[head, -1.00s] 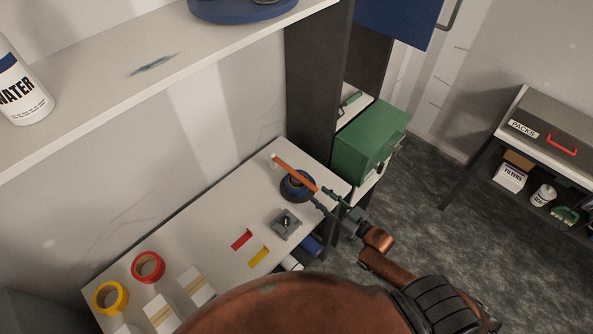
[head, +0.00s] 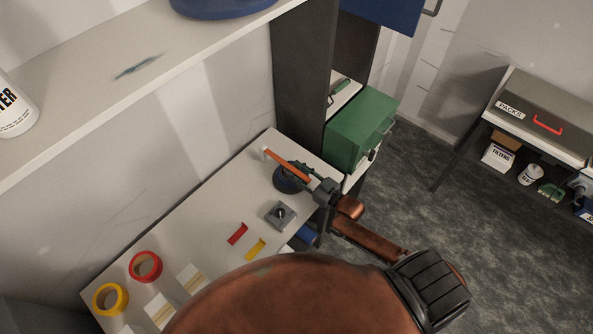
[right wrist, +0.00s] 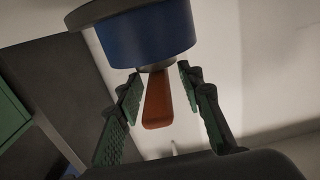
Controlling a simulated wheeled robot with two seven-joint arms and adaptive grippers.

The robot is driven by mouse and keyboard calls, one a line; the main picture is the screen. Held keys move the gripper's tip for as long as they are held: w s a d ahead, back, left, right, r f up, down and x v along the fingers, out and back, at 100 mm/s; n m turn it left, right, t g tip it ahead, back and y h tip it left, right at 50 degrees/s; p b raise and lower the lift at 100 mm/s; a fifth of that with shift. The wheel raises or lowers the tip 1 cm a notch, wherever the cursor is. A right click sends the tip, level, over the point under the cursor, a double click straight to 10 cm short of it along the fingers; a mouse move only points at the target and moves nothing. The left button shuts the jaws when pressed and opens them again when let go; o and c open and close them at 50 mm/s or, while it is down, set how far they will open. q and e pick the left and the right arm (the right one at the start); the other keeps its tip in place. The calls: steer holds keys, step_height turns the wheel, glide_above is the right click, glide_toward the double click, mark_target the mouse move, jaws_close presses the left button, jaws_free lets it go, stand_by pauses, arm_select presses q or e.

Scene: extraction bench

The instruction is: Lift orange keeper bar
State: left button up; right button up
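The orange keeper bar (head: 284,161) lies above a dark blue round unit (head: 287,184) near the far end of the white bench. A small white post stands at the bar's far end. My right gripper (head: 303,174) is at the bar's near end. In the right wrist view the bar (right wrist: 158,105) shows between its two green-padded fingers (right wrist: 160,78), with visible gaps on both sides, so the gripper is open. The blue unit (right wrist: 150,35) shows close beyond the fingertips. Whether a finger touches anything is not clear. My left gripper is not in view.
A grey block with a black knob (head: 281,215) and red (head: 237,234) and yellow pieces lie nearby on the bench (head: 215,215). Tape rolls (head: 145,266) are at lower left. A dark upright (head: 308,85) and green box (head: 360,130) stand behind my right gripper.

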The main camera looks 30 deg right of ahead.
jaws_close()
stand_by(0.4)
stand_by(0.4)
